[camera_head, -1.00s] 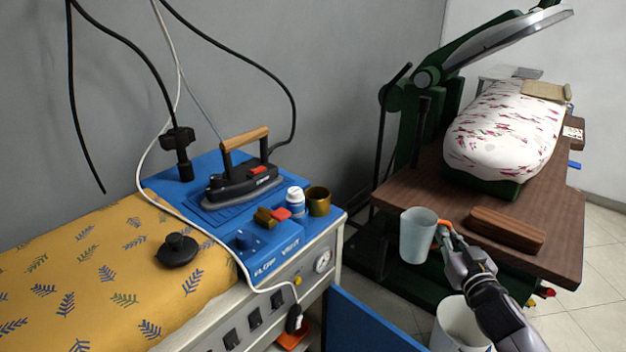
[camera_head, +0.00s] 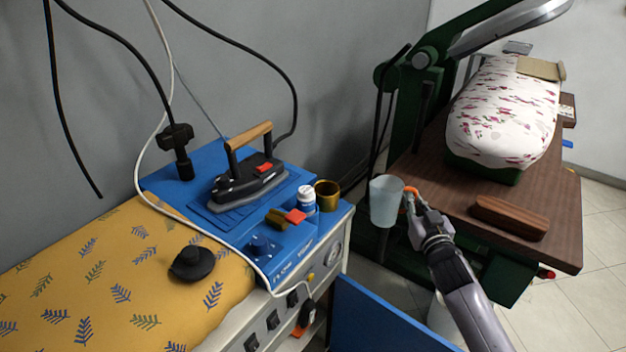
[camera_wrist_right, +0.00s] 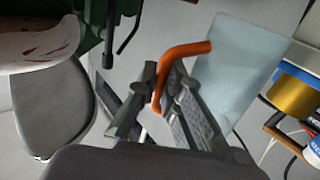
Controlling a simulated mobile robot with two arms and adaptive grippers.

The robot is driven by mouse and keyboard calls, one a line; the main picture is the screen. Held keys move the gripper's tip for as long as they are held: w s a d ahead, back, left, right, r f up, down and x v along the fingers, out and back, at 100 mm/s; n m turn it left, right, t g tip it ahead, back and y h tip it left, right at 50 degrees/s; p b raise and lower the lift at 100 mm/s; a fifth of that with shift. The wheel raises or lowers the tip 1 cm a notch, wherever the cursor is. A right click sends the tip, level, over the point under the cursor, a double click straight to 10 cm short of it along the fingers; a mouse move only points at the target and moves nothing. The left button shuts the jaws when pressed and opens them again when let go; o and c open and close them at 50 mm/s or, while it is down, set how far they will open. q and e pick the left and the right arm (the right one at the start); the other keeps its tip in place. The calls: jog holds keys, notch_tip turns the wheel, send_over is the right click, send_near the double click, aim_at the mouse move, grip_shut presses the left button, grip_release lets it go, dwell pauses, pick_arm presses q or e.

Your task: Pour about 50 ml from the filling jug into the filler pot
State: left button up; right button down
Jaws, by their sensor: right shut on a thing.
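The filling jug is a pale translucent cup (camera_head: 386,202) with an orange handle (camera_head: 411,193). My right gripper (camera_head: 415,205) is shut on that handle and holds the jug upright in the air, between the blue ironing unit and the press table. In the right wrist view the jug (camera_wrist_right: 236,75) stands beyond the fingers (camera_wrist_right: 170,95), with the handle between them. The filler pot seems to be the brass-coloured pot (camera_head: 327,194) at the right edge of the blue unit, left of the jug and apart from it. It also shows in the right wrist view (camera_wrist_right: 292,97). My left gripper is not in view.
An iron (camera_head: 248,180) rests on the blue unit top (camera_head: 170,187). A wooden block (camera_head: 509,217) lies on the press table (camera_head: 556,200). A white cable crosses the unit.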

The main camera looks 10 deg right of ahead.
jog(key=shift+w+a+r, duration=0.15)
jog(key=shift+w+a, duration=0.1)
pick_arm(q)
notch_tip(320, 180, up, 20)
jog(key=p, duration=1.9)
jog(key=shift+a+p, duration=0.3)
jog(key=shift+p, duration=0.1)
pick_arm(e)
jog(key=shift+w+a+r+n+g+h, duration=0.25)
jog(key=shift+w+a+r+n+g, duration=0.15)
jog(key=shift+a+r+n, duration=1.3)
jog(key=shift+w+a+r+n+g+h, duration=0.35)
jog(key=shift+a+r+n, duration=0.85)
jog(key=shift+r+n, duration=0.95)
jog(key=shift+w+a+r+n+g+h, duration=0.2)
jog(key=shift+w+a+r+n+g, duration=0.2)
jog(key=shift+a+r+n, duration=1.5)
pick_arm(q)
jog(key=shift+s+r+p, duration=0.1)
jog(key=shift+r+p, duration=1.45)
jog(key=shift+p, duration=0.1)
pick_arm(e)
jog(key=shift+w+a+r+n, duration=0.15)
jog(key=shift+r+n, duration=0.1)
jog(key=shift+r, duration=0.25)
jog(key=shift+w+a+r+n, duration=0.1)
jog(key=shift+r+n, duration=0.1)
jog(key=shift+r, duration=0.3)
